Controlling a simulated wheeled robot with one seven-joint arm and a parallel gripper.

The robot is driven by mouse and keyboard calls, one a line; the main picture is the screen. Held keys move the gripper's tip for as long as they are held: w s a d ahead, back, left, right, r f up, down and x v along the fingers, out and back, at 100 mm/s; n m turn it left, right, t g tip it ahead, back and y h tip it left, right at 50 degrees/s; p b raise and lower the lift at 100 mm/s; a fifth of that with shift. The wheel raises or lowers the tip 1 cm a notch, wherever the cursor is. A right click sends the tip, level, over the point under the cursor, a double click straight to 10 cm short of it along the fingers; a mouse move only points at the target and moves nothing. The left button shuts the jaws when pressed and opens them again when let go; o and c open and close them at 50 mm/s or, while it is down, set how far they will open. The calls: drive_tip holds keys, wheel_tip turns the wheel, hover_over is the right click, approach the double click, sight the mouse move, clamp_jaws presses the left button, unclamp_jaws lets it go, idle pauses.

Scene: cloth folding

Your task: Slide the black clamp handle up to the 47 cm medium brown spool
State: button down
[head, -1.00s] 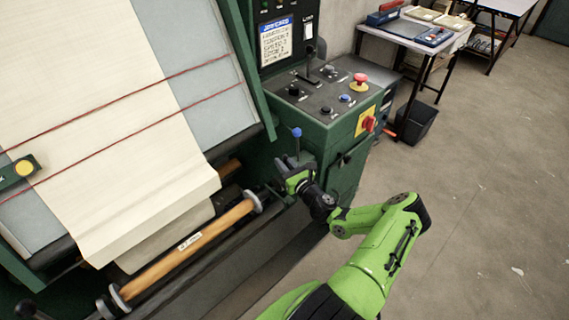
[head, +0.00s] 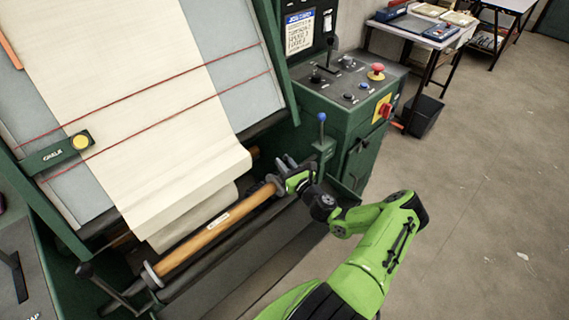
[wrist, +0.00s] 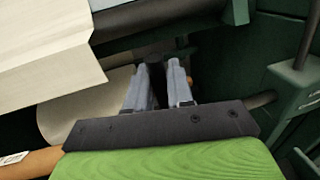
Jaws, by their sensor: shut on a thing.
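The medium brown spool (head: 195,243) lies along the front of the green machine, with a white label and grey flanges at both ends. In the wrist view its end (wrist: 30,163) shows at the lower left. My gripper (head: 285,170) is beside the spool's right flange (head: 275,184). In the wrist view my gripper (wrist: 155,80) has its two grey fingers around a dark upright thing (wrist: 156,82), which looks like the black clamp handle. Most of it is hidden by the fingers, and I cannot tell whether the clamp touches the flange.
Cream cloth (head: 150,110) hangs down over the sloped board behind the spool. A blue-knobbed lever (head: 322,117) and the control box (head: 350,95) stand right of my gripper. A black-knobbed handle (head: 84,270) is at the spool's left end. The floor at right is open.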

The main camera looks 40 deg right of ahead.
drive_tip(key=c, duration=1.1)
unclamp_jaws()
drive_tip(key=shift+a, duration=0.2)
drive_tip(key=shift+d, duration=0.1)
drive_tip(key=shift+s, duration=0.2)
drive_tip(key=s+a, duration=0.1)
drive_tip(key=s, duration=0.9)
drive_tip(key=s+a, duration=0.1)
drive_tip(key=s, duration=0.4)
drive_tip(key=shift+a+p, duration=0.3)
drive_tip(key=shift+p, duration=0.1)
